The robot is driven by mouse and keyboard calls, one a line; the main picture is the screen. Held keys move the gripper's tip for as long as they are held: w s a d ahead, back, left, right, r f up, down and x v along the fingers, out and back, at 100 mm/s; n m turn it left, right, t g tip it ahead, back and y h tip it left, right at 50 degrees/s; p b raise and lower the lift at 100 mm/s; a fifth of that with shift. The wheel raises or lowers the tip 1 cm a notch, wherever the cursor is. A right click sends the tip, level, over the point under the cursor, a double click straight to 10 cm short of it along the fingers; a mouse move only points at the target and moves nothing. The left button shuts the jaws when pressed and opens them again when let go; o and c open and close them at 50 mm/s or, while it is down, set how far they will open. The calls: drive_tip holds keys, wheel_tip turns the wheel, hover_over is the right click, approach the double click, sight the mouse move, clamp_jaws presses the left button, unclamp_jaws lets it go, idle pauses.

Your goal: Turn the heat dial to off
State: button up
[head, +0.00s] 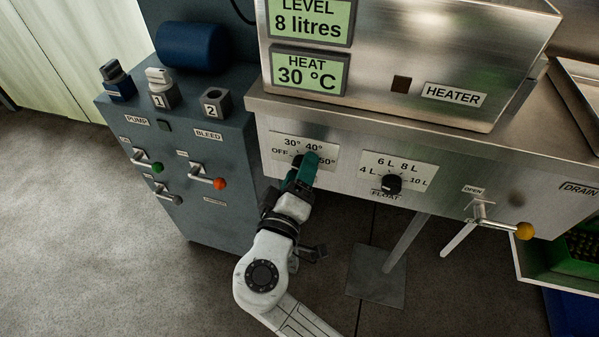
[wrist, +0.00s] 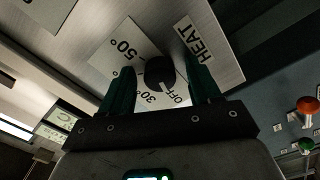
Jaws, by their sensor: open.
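The heat dial (wrist: 159,73) is a round black knob on a white plate marked OFF, 30°, 40° and 50°. In the head view the plate (head: 283,141) is on the front of the steel cabinet, and the dial (head: 297,160) is mostly hidden behind my gripper (head: 308,164). In the wrist view the green fingers of my gripper (wrist: 161,66) are open, one on each side of the knob, with gaps showing. I cannot make out where the dial points. The heat display (head: 305,73) reads 30 °C.
The float dial (head: 391,184) is to the right, then a lever with an orange knob (head: 524,231). The blue-grey pump cabinet (head: 215,150) on the left carries levers with green and red knobs. A level display (head: 308,20) reads 8 litres. Open floor lies at left.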

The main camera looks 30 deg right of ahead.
drive_tip(key=v, duration=1)
drive_tip(key=shift+s+a+p, duration=0.25)
drive_tip(key=shift+s+p, duration=0.05)
drive_tip(key=shift+p, duration=0.1)
drive_tip(key=s+d+f+m+g+y, duration=0.1)
drive_tip(key=s+d+f+g+y, duration=0.2)
drive_tip(key=d+f, duration=0.45)
drive_tip(key=s+d+f+m+g+y, duration=0.1)
drive_tip(key=s+d+f+m+g, duration=0.1)
drive_tip(key=s+d+f+g, duration=0.35)
drive_tip(key=s+d+f+g+y, duration=0.3)
drive_tip(key=s+f+y, duration=0.4)
drive_tip(key=s+y, duration=0.15)
wheel_tip(320, 180, up, 19)
drive_tip(key=s+p, duration=0.1)
drive_tip(key=p, duration=1.8)
drive_tip(key=shift+s+a+m, duration=0.15)
drive_tip(key=shift+s+m, duration=0.05)
drive_tip(key=shift+m, duration=0.1)
